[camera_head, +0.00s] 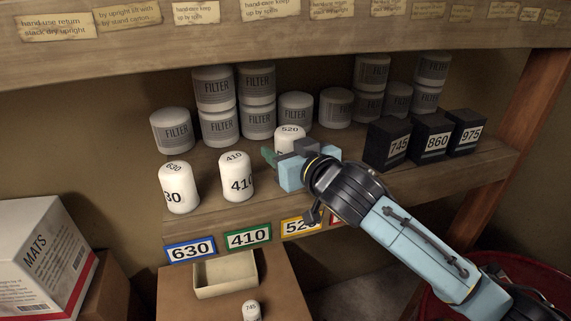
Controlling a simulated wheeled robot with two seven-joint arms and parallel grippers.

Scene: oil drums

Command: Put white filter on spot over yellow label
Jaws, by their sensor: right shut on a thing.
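The white filter marked 520 (290,133) is at the shelf, to the right of two other white filters, 630 (179,188) and 410 (236,177). My right gripper (287,153) is shut on it and hides its lower part, so I cannot tell whether it rests on the shelf. The yellow label (297,227) reading 520 is on the shelf's front edge, below the gripper, and is partly covered by my right arm. Blue 630 (190,249) and green 410 (248,236) labels are to its left. My left gripper is not in view.
Grey filter cans (215,88) stand along the back of the shelf (210,211). Black boxes 745, 860 and 975 (467,133) are at right. Below are an open box (226,283), a small white 745 filter (251,311) and a MATS box (40,260).

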